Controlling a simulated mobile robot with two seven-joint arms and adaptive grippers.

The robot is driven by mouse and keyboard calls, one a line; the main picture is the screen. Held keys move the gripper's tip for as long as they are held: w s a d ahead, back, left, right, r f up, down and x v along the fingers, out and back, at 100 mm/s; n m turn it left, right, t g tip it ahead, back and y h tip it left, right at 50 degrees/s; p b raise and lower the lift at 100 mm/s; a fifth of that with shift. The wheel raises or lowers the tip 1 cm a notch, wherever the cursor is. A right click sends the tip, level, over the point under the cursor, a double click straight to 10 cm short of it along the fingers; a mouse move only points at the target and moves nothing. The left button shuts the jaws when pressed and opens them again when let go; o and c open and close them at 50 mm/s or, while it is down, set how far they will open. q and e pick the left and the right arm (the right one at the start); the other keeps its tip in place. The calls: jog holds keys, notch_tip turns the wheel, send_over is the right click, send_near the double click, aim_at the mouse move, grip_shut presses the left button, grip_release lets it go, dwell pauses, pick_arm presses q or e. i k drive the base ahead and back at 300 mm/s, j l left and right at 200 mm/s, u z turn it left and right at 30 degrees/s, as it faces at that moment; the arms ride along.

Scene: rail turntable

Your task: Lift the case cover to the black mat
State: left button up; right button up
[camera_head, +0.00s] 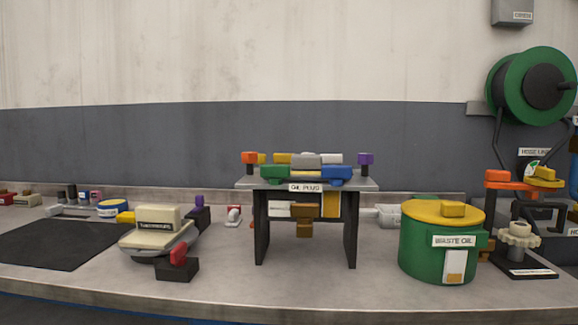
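The black mat (58,246) lies flat and bare on the left part of the grey bench. A cream cover (157,232) with a raised, labelled block on top sits on a low grey and dark housing, just right of the mat; it looks like the case cover. The small label is too blurred to read surely. A red-handled black part (179,257) stands at the housing's front right. Neither of my grippers shows in the head view.
A raised stand (306,183) labelled oil plug carries several coloured blocks in the middle. A green waste oil drum (432,252) with a yellow lid stands right of it. A gear fixture (518,240) and a hose reel (536,88) are further right. Small items line the back left.

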aim_at(302, 167)
jog(key=i+j+z, duration=0.3)
jog(key=z, duration=0.15)
jog(key=i+j+z, duration=0.3)
jog(key=z, duration=0.15)
jog(key=j, duration=0.1)
